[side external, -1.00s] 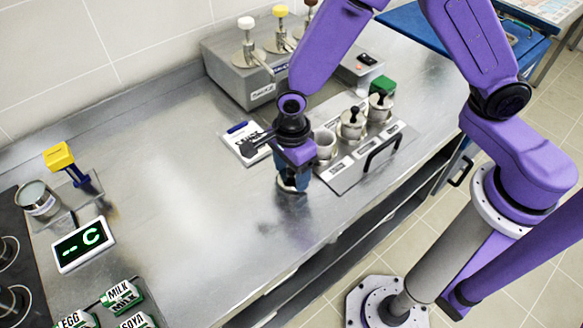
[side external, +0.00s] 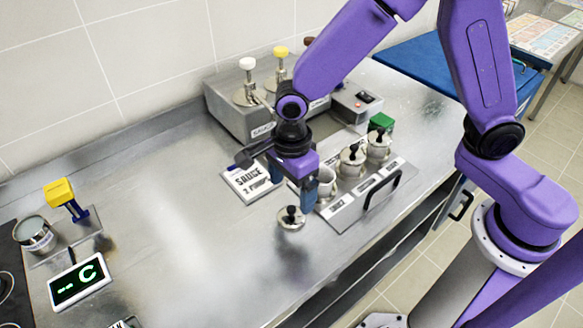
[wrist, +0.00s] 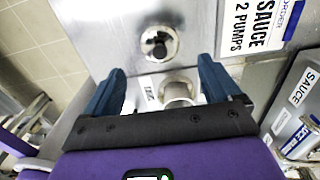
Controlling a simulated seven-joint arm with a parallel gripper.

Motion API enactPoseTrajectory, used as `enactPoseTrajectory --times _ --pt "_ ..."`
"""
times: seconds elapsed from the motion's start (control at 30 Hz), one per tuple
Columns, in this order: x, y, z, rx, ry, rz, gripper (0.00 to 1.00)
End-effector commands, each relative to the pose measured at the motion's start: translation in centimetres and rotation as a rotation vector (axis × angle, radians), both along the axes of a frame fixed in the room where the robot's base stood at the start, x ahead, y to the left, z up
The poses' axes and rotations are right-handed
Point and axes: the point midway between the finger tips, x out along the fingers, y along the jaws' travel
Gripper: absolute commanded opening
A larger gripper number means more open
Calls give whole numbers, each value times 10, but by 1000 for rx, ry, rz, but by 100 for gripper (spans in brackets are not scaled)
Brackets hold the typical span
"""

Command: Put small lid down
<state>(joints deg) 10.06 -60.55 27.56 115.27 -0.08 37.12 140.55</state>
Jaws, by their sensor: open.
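The small lid (side external: 291,218) is a round steel disc with a black knob. It lies flat on the steel counter, in front of the sauce rack, and it also shows in the wrist view (wrist: 158,44). My gripper (side external: 305,198) is above the counter close to the lid, apart from it. In the wrist view its two blue fingers (wrist: 160,78) are spread wide with nothing between them touching. An uncovered steel pot (side external: 327,183) stands in the rack just right of my gripper and shows between the fingers in the wrist view (wrist: 178,90).
Two lidded pots, one of them the near pot (side external: 352,158), stand in the rack (side external: 340,212) with a black handle. A sauce order card (side external: 250,180) lies behind my gripper. A pump dispenser (side external: 235,108) stands at the back.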

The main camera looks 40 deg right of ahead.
Motion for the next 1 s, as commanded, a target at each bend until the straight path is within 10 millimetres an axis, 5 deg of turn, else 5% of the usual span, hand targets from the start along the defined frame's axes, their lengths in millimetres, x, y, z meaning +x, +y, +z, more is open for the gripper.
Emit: enactPoseTrajectory --times 0.3,0.67,0.83,1.0 --pt "1 0 45 2 -2 0 90" --pt "-1 -2 53 1 -1 22 90" --pt "-16 -17 62 4 -4 244 90" --pt "-43 -44 76 6 -9 647 90"
